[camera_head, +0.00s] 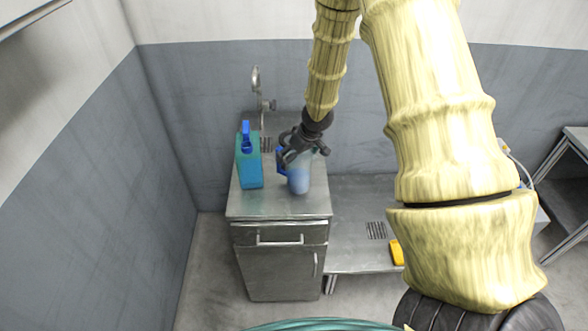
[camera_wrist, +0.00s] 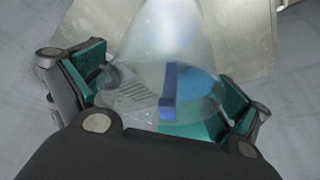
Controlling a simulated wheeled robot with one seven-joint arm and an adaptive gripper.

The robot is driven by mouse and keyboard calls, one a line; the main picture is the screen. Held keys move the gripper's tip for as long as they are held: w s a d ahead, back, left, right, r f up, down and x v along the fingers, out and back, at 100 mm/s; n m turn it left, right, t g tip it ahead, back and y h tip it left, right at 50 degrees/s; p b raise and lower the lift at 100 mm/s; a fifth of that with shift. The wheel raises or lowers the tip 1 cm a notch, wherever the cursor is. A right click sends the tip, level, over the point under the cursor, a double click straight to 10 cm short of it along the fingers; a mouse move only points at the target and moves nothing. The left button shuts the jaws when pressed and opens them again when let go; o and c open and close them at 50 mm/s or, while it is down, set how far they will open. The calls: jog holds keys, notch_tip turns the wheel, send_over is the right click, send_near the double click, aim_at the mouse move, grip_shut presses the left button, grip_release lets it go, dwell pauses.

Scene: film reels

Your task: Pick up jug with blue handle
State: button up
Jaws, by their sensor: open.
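The jug with the blue handle (camera_head: 299,181) stands on the right part of the metal cabinet top in the head view. It is clear, with blue showing low in it, and its blue handle is on its left side. My gripper (camera_head: 302,151) is over its upper part and hides some of it. In the wrist view the jug (camera_wrist: 165,50) lies between the two open fingers (camera_wrist: 163,98) with teal pads, its blue handle (camera_wrist: 168,92) towards the camera. I cannot tell whether either pad touches it.
A tap (camera_head: 257,90) rises behind. A lower metal bench (camera_head: 350,250) with a yellow object (camera_head: 397,252) is to the right. Walls stand behind and left.

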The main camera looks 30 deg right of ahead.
jog(key=shift+x, duration=0.85)
jog(key=shift+s, duration=0.15)
jog(key=c, duration=1.5)
jog(key=shift+c, duration=0.2)
